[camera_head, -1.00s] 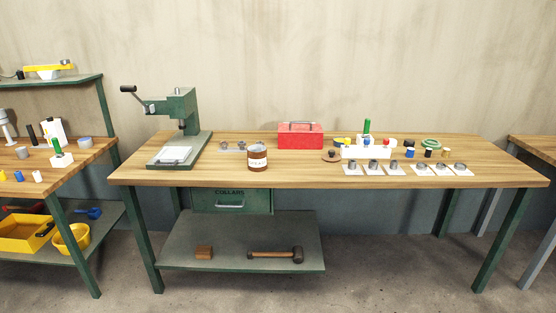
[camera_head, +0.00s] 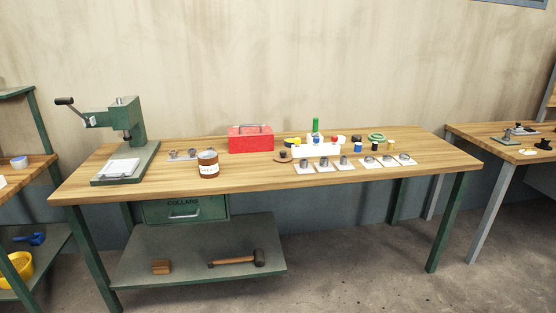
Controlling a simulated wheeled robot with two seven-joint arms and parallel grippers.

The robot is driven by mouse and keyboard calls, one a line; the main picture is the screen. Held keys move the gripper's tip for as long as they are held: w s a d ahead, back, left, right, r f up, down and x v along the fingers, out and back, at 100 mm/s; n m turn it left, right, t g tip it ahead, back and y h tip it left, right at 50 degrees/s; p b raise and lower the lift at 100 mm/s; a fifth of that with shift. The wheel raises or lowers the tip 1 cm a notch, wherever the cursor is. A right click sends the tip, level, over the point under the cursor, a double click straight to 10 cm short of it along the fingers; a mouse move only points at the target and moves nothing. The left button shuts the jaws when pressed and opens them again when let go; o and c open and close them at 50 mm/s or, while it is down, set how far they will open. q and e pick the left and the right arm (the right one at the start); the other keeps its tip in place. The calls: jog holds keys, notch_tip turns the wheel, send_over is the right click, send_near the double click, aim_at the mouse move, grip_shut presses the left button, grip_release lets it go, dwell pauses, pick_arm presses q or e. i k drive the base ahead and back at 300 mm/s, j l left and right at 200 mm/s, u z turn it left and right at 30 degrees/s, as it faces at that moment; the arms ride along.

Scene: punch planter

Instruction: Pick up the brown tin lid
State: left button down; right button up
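A small flat brown disc with a dark knob, which looks like the brown tin lid (camera_head: 282,157), lies on the wooden workbench (camera_head: 250,181). It is to the right of the brown tin (camera_head: 208,166), which has a white label, and just in front of the red toolbox (camera_head: 250,141). The lid is apart from the tin. Neither of my grippers shows in the head view.
A green press (camera_head: 126,140) stands at the bench's left end. Several white cards with metal rings (camera_head: 344,162) lie right of the lid, near a white rack with coloured pieces. Other benches stand at both sides; the floor (camera_head: 360,280) in front is clear.

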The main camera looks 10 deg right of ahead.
aim_at(283, 158)
jog(key=i+j+z, duration=0.1)
jog(key=i+j, duration=0.15)
jog(key=i+j+z, duration=0.1)
jog(key=j, duration=0.3)
jog(key=i+j+z, duration=0.1)
jog(key=i+j, duration=0.2)
jog(key=i+j+z, duration=0.1)
jog(key=j, duration=0.3)
jog(key=i, duration=0.1)
